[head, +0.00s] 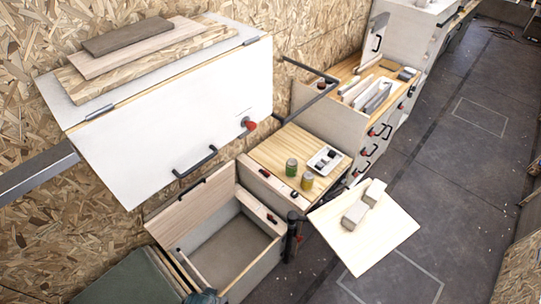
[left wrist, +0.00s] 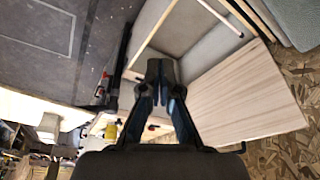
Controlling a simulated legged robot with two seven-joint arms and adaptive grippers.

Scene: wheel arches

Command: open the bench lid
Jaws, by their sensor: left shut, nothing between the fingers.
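The bench (head: 262,270) is an open box at the lower middle of the head view, and its grey inside (head: 230,240) shows. Its wooden lid (head: 195,212) stands raised at the back, toward the wall, with a dark bar or handle along its top edge. In the left wrist view, the lid (left wrist: 245,92) is a striped wood panel beside the open box (left wrist: 195,35). My left gripper (left wrist: 160,70) is shut and empty, in front of the box and lid. In the head view, only a dark bit of it (head: 206,297) shows at the bottom edge. My right gripper is not in view.
A white overhead cabinet (head: 180,110) with a black handle hangs above the bench. To the right are a counter with two jars (head: 291,167), a swing-out table (head: 375,240) on a black post, and drawers. A dark green cushion (head: 130,280) lies left. The right floor is clear.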

